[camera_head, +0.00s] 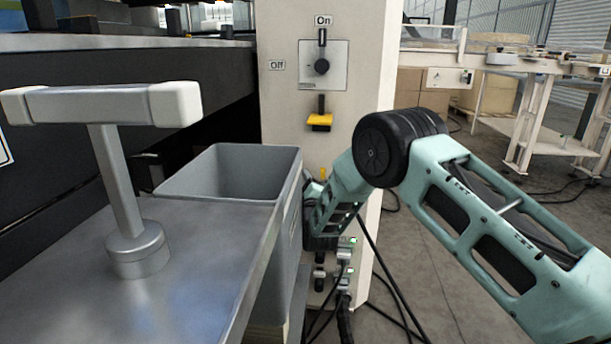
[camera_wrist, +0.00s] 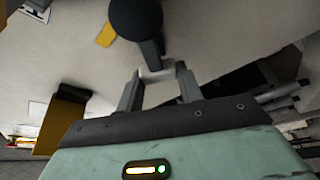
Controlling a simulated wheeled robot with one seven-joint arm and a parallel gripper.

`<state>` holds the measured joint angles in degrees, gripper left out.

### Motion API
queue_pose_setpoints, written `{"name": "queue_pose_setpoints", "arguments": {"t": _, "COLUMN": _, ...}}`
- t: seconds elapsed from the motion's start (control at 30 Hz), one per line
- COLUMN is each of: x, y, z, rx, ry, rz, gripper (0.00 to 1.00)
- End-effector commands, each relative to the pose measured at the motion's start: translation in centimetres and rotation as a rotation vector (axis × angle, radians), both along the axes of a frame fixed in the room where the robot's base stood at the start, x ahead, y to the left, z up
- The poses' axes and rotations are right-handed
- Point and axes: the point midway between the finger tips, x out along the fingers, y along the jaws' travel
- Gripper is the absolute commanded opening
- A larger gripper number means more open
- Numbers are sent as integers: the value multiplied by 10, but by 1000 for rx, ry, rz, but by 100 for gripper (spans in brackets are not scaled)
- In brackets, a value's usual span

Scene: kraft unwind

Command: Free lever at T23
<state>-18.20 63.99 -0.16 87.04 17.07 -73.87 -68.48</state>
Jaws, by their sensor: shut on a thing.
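In the wrist view, my gripper (camera_wrist: 157,82) has its two fingers closed on the end of a dark lever (camera_wrist: 152,52). The lever runs from a large round black hub (camera_wrist: 135,15) on a pale panel. A small yellow piece (camera_wrist: 107,35) lies beside the hub. In the head view, my arm reaches low against the pale cabinet (camera_head: 285,110), and its fingertips and the held lever are hidden. Higher on the cabinet, a rotary switch (camera_head: 321,66) has its handle pointing up to "On"; "Off" is to its left. No T23 label is readable.
A yellow-topped black block (camera_head: 320,122) juts out below the switch. A grey bin (camera_head: 235,165) stands left of my arm, close to it. A metal table (camera_head: 200,260) with a T-shaped post (camera_head: 118,180) is at left. Cables (camera_head: 385,275) hang below my arm.

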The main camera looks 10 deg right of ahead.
Motion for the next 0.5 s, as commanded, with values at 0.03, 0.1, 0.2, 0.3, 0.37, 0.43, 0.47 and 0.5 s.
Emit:
{"name": "queue_pose_setpoints", "arguments": {"t": 0.03, "x": 0, "y": 2, "z": -2, "rx": -32, "ry": 13, "rz": 0, "gripper": 0}}
{"name": "queue_pose_setpoints", "arguments": {"t": 0.1, "x": 0, "y": 3, "z": -4, "rx": -72, "ry": 26, "rz": 0, "gripper": 0}}
{"name": "queue_pose_setpoints", "arguments": {"t": 0.2, "x": 0, "y": 4, "z": -8, "rx": -119, "ry": 42, "rz": 1, "gripper": 0}}
{"name": "queue_pose_setpoints", "arguments": {"t": 0.3, "x": 1, "y": 5, "z": -11, "rx": -155, "ry": 53, "rz": -1, "gripper": 0}}
{"name": "queue_pose_setpoints", "arguments": {"t": 0.37, "x": 1, "y": 5, "z": -12, "rx": -171, "ry": 59, "rz": 0, "gripper": 0}}
{"name": "queue_pose_setpoints", "arguments": {"t": 0.43, "x": 1, "y": 6, "z": -13, "rx": -185, "ry": 63, "rz": -1, "gripper": 0}}
{"name": "queue_pose_setpoints", "arguments": {"t": 0.47, "x": 1, "y": 6, "z": -14, "rx": -189, "ry": 65, "rz": -1, "gripper": 0}}
{"name": "queue_pose_setpoints", "arguments": {"t": 0.5, "x": 1, "y": 6, "z": -14, "rx": -195, "ry": 66, "rz": -1, "gripper": 0}}
